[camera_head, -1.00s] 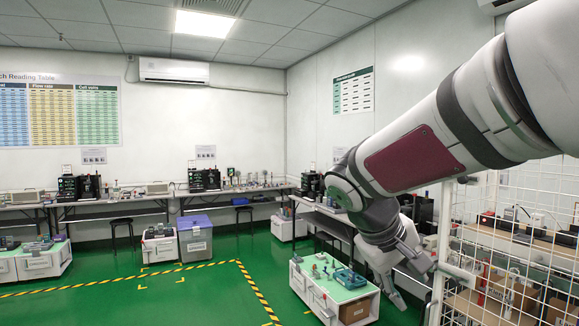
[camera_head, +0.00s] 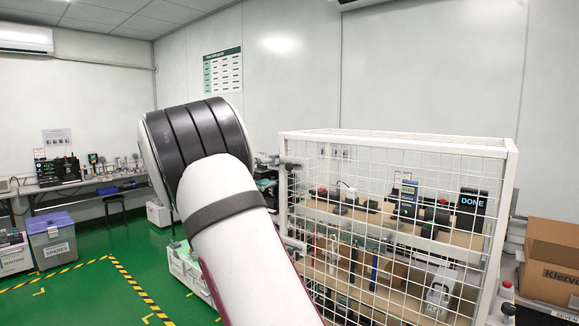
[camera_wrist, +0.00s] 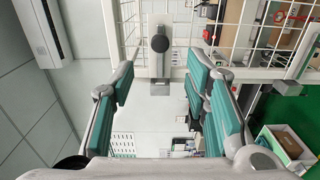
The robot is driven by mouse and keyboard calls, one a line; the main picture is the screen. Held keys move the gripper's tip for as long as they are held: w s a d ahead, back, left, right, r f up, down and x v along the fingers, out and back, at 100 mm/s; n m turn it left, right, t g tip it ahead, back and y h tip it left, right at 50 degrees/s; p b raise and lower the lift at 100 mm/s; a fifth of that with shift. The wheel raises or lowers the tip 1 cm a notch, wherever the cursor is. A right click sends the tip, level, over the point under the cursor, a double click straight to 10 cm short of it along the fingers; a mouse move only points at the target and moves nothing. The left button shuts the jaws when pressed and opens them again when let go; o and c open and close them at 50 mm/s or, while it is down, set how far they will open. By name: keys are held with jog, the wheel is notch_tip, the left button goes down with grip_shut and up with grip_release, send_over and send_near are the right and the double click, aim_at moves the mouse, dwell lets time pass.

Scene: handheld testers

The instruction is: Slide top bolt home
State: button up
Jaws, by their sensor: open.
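A white wire-mesh cage (camera_head: 400,143) stands right of centre in the head view. On its left front post are grey bolt fittings, an upper one (camera_head: 291,163) and a lower one (camera_head: 292,243); how far they are slid cannot be told. In the wrist view a dark round bolt knob (camera_wrist: 160,43) on a grey stem sits against the white cage frame (camera_wrist: 130,28). My gripper (camera_wrist: 160,78) is open, with teal finger pads on either side and nothing between them. The knob appears ahead of the fingertips, roughly centred. My arm hides the gripper in the head view.
Inside the cage are shelves with handheld testers (camera_head: 408,199) and a black DONE sign (camera_head: 470,209). Cardboard boxes (camera_head: 550,262) stand at right. A grey SPARES bin (camera_head: 52,243) is at left. Green floor (camera_head: 100,290) with striped tape lies open at left.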

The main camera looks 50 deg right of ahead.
aim_at(288, 167)
jog(key=d, duration=0.3)
jog(key=d+p, duration=0.1)
jog(key=d, duration=0.7)
jog(key=shift+w+d, duration=0.1)
jog(key=shift+w, duration=0.3)
grip_shut()
